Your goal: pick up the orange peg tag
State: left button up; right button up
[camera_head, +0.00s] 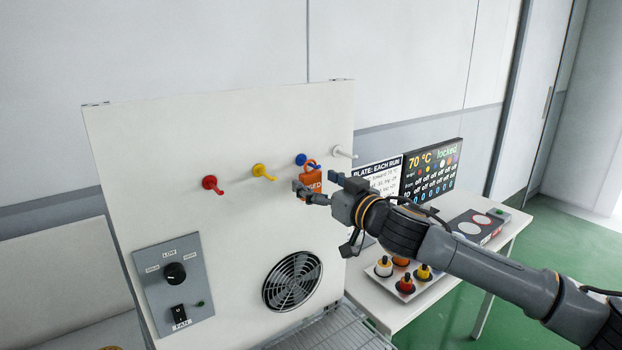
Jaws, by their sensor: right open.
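The orange peg tag (311,175) hangs by its loop on the blue peg (301,159) of the white upright panel. It carries white lettering, partly hidden by my gripper. My right gripper (317,184) reaches in from the right and is open. Its fingers are in front of the tag's lower part, one toward each side of it. I cannot tell whether they touch the tag. My left gripper is not in view.
Red (209,183), yellow (259,170) and white (341,152) pegs stick out of the panel (200,130) beside the blue one. A control box (171,285) and fan grille (292,281) sit lower.

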aim_at(313, 180)
jog(key=shift+x, duration=1.55)
jog(key=shift+s, duration=0.1)
jog(key=c, duration=1.2)
jog(key=shift+o, duration=0.2)
jog(key=shift+r+p, duration=0.1)
jog(key=shift+p, duration=0.45)
